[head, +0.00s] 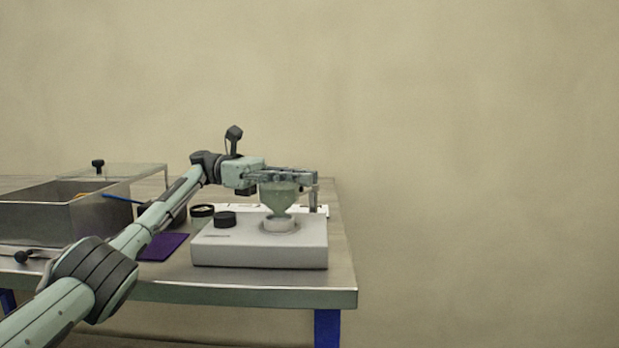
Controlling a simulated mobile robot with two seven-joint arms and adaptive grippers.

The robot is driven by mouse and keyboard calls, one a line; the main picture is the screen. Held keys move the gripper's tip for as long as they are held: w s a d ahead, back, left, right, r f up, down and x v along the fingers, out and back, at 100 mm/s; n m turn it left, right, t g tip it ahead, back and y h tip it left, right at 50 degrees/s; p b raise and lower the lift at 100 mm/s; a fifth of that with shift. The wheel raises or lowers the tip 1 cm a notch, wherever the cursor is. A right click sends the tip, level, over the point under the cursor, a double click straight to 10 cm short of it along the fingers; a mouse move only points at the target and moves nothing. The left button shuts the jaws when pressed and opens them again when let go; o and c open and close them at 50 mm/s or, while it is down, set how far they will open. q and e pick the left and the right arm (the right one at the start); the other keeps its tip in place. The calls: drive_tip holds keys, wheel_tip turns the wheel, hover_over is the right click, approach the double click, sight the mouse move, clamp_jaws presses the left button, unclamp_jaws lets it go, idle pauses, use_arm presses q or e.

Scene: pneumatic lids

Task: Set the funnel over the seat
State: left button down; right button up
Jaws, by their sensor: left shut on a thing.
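The funnel (279,196) is a greenish, see-through piece with a wide top and a narrow lower part. My left gripper (290,176) is shut on its upper part and holds it upright. The seat (279,225) is a pale ring on top of a light grey box-shaped unit (260,250). The funnel's lower end is directly above the seat or touching it; I cannot tell which. The gripper's fingers cover the funnel's rim. My right gripper is not in view.
A black knob (225,219) stands on the unit's left side. A small dark-rimmed jar (202,214) and a purple mat (163,246) lie to the left. The table's right edge is close.

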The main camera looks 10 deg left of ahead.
use_arm(q)
drive_tip(key=shift+f, duration=0.1)
idle(0.3)
drive_tip(key=c, duration=1.7)
unclamp_jaws()
drive_tip(key=shift+a, duration=0.15)
drive_tip(key=shift+c, duration=0.2)
wheel_tip(320, 180, up, 10)
drive_tip(key=shift+r, duration=0.1)
